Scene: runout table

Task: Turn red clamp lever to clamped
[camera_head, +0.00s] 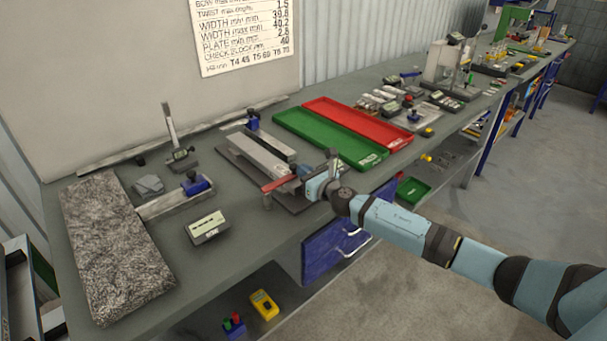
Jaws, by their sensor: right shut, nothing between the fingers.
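The red clamp lever (278,183) lies at the front end of a fixture (258,157) with a long pale bar on a dark base plate, on the grey bench. My right gripper (309,182) is at the lever's right end, with its arm coming in from the right. The gripper is shut with nothing held between its fingers. It looks close to or touching the lever; I cannot tell which. The lever's pivot and the fingertips are too small to make out clearly. My left gripper does not show.
A green tray (293,121) and a red tray (319,107) lie behind and right of the fixture. A speckled granite slab (108,250) and a small display box (207,228) are on the left.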

